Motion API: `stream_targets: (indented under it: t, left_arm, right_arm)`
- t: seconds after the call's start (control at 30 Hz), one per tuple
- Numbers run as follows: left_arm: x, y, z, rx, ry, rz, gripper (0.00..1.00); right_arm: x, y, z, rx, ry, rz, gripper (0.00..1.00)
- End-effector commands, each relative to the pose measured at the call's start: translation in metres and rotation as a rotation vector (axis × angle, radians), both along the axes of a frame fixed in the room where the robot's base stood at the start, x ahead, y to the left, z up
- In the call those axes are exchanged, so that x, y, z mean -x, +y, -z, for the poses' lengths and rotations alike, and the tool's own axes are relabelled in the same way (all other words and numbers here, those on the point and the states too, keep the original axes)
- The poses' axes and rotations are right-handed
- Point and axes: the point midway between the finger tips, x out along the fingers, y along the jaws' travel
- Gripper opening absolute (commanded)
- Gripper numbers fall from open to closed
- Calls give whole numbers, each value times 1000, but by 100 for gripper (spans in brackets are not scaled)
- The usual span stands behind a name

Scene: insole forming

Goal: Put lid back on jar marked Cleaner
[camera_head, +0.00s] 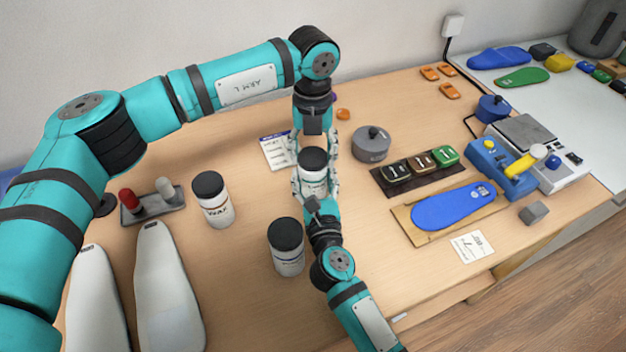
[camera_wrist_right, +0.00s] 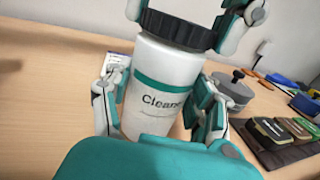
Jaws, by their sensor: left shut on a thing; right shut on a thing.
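The white jar marked Cleaner (camera_wrist_right: 155,95), with a green band, stands upright in the right wrist view. In the head view the jar (camera_head: 314,176) is between my two grippers. My right gripper (camera_wrist_right: 160,112) is shut around its body; it also shows in the head view (camera_head: 315,190). The black ribbed lid (camera_wrist_right: 180,29) is at the jar's mouth, and it shows in the head view (camera_head: 313,160). My left gripper (camera_head: 314,154) comes from the far side and is shut on the lid. Whether the lid is fully seated or turned tight I cannot tell.
Two more black-lidded jars stand left (camera_head: 212,205) and in front (camera_head: 287,258). A grey round pot (camera_head: 371,145) is close on the right. Farther right are a dark tray of pads (camera_head: 388,190) and a blue insole (camera_head: 450,207) on a board.

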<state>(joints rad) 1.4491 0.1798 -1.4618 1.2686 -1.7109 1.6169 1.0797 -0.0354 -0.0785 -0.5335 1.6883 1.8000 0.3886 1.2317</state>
Motion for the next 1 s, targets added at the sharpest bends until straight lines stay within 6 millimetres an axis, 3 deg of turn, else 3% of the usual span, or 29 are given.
stream_targets:
  t: [0.17, 0.5, 0.7, 0.83, 0.87, 1.0]
  left_arm:
    - [0, 0, 0, 0, 0, 107, 17]
    - [0, 0, 0, 0, -1, 868, 17]
    - [0, 0, 0, -1, -1, 1239, 17]
    - [0, 0, 0, -1, -1, 1224, 17]
    - [0, 0, 0, -1, -1, 1223, 56]
    - [0, 0, 0, 0, -1, 1222, 75]
  right_arm:
    - [0, 0, 1, 0, 1, 0, 0]
    - [0, 0, 1, 0, 1, 0, 0]
    - [0, 0, 1, 0, 1, 0, 0]
    - [0, 0, 1, 0, 1, 0, 0]
    - [0, 0, 1, 0, 1, 0, 0]
    - [0, 0, 1, 0, 1, 0, 0]
